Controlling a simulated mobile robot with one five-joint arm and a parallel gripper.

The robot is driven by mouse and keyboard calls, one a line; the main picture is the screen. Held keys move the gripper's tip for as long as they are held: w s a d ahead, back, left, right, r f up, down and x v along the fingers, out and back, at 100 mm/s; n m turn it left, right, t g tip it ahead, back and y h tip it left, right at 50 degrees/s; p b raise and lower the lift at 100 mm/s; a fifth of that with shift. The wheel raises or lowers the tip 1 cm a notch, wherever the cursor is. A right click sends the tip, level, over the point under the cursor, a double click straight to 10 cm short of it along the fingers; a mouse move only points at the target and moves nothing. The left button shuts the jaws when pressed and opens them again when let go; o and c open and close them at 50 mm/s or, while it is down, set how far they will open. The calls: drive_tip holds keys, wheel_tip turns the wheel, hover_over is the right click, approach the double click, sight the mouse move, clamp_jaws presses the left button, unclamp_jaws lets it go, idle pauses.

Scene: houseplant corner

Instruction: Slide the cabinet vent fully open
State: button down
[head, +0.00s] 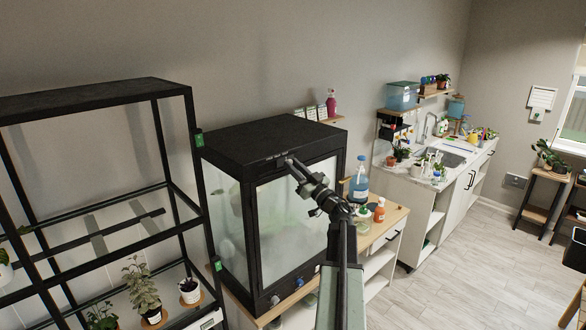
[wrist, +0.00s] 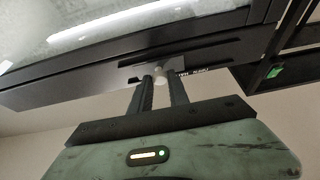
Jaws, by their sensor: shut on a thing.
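The plant cabinet (head: 225,143) is a black-framed box with misted glass panes, standing left of my arm in the head view. Its vent (head: 275,158) is a small slotted strip on the black band along the top front edge. In the wrist view the vent has a small pale knob (wrist: 160,79) on a dark strip. My gripper (head: 289,161) reaches this band, and in the wrist view its two fingers (wrist: 161,86) are shut on the knob, one on each side. Small white lettering (wrist: 195,72) shows right of the knob. The fingers hide part of the strip, so I cannot tell how far the vent is open.
A black shelf rack (head: 160,150) with potted plants stands close on the left. A blue spray bottle (head: 359,182) and an orange bottle (head: 379,211) stand on the wooden counter right of the cabinet. A sink counter (head: 450,150) is farther back. The floor (head: 480,270) at right is clear.

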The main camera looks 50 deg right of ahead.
drive_tip(key=shift+a, duration=0.15)
idle(0.8)
drive_tip(key=a, duration=0.7)
drive_tip(key=shift+w+a, duration=0.15)
drive_tip(key=shift+w, duration=0.05)
drive_tip(key=shift+f, duration=0.1)
drive_tip(key=c, duration=1.3)
unclamp_jaws()
drive_tip(key=b+v, duration=0.3)
drive_tip(key=v, duration=0.4)
drive_tip(key=shift+s, duration=0.35)
